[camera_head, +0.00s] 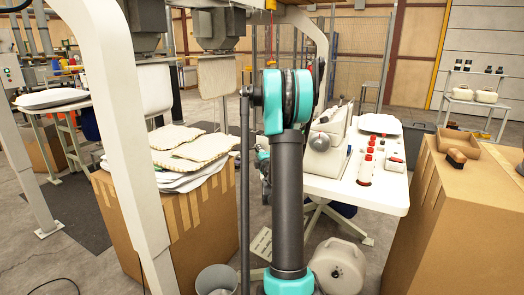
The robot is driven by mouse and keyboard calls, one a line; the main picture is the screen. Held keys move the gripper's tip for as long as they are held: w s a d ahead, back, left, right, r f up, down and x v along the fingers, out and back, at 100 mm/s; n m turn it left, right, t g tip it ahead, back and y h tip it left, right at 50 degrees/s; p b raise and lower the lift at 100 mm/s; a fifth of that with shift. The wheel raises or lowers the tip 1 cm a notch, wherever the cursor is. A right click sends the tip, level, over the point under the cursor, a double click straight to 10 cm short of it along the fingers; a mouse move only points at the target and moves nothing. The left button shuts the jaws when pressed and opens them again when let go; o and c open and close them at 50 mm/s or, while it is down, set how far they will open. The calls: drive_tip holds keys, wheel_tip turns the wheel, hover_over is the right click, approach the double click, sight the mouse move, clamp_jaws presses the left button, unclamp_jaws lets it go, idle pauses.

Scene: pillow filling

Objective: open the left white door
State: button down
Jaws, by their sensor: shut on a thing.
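Two pale panels hang under dark machine units at the upper left of the head view. The left white panel (152,88) is partly covered by a white frame post. The other, a beige-white panel (216,77), hangs to its right. I cannot tell for sure which is the left white door, or whether it is open. My arm stands upright in the middle of the view, with teal and dark joints. Part of a farther teal and dark link shows behind it. My gripper's fingers are hidden, so I cannot see what they touch.
Stacked pillow covers (190,150) lie on a cardboard box (212,222) at left. A white table (390,194) with a sewing machine (325,140) and red-topped items stands right of my arm. A large box (440,215) is at right. A bin (216,280) and white container (338,265) stand low.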

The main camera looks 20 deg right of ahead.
drive_tip(key=shift+s+a+n+y, duration=0.45)
drive_tip(key=shift+s+n+y, duration=0.3)
drive_tip(key=shift+y, duration=0.35)
drive_tip(key=c, duration=1.3)
unclamp_jaws()
drive_tip(key=shift+c, duration=0.2)
drive_tip(key=s, duration=1.2)
drive_tip(key=shift+a, duration=0.15)
drive_tip(key=shift+r, duration=0.1)
